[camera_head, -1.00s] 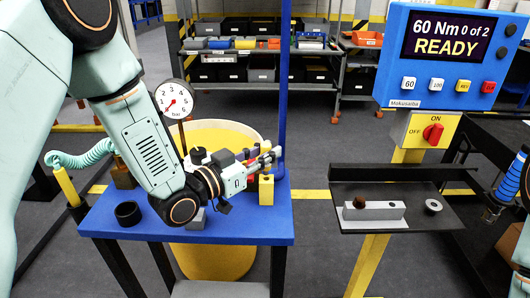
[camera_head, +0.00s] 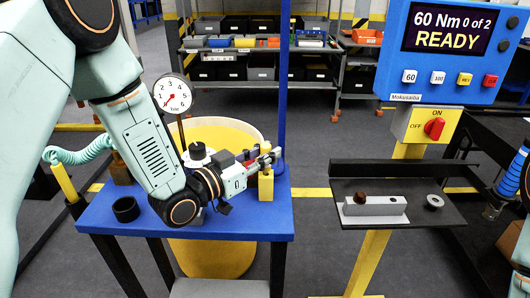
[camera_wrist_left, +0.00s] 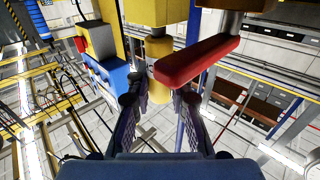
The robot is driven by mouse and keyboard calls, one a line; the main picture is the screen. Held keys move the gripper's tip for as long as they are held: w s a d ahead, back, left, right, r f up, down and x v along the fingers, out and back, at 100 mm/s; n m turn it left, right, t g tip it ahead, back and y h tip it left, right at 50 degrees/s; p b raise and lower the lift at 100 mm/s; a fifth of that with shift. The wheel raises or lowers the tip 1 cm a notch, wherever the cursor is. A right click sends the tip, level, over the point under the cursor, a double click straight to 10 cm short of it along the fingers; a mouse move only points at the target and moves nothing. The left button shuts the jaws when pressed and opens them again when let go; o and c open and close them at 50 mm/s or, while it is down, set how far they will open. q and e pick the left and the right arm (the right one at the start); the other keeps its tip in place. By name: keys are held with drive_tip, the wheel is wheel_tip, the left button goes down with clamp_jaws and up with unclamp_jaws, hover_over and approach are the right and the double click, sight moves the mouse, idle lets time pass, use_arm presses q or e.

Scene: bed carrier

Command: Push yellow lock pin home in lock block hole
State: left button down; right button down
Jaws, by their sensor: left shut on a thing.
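My left gripper (camera_head: 270,155) is just above and behind a small upright yellow block (camera_head: 265,188) on the right side of the blue table, in the head view. In the left wrist view its two fingers (camera_wrist_left: 160,98) are shut on the yellow lock pin (camera_wrist_left: 159,62), a short yellow cylinder at the fingertips. A larger yellow body (camera_wrist_left: 158,10) shows at the top, close to the pin. How deep the pin sits in a hole cannot be told. My right gripper is not in view.
A red bar (camera_wrist_left: 197,60) on a grey stem lies close beside the fingers. The blue table (camera_head: 240,225) carries a pressure gauge (camera_head: 172,95) and a black ring (camera_head: 126,209). A dark tray (camera_head: 430,218) stands to the right, past a floor gap.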

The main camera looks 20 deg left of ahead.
use_arm(q)
drive_tip(key=shift+f+b, duration=0.35)
drive_tip(key=shift+f, duration=0.1)
drive_tip(key=c, duration=1.1)
unclamp_jaws()
drive_tip(key=shift+c, duration=0.2)
drive_tip(key=shift+s+a, duration=0.35)
drive_tip(key=shift+s, duration=0.15)
drive_tip(key=v, duration=1.1)
drive_tip(key=shift+d, duration=0.15)
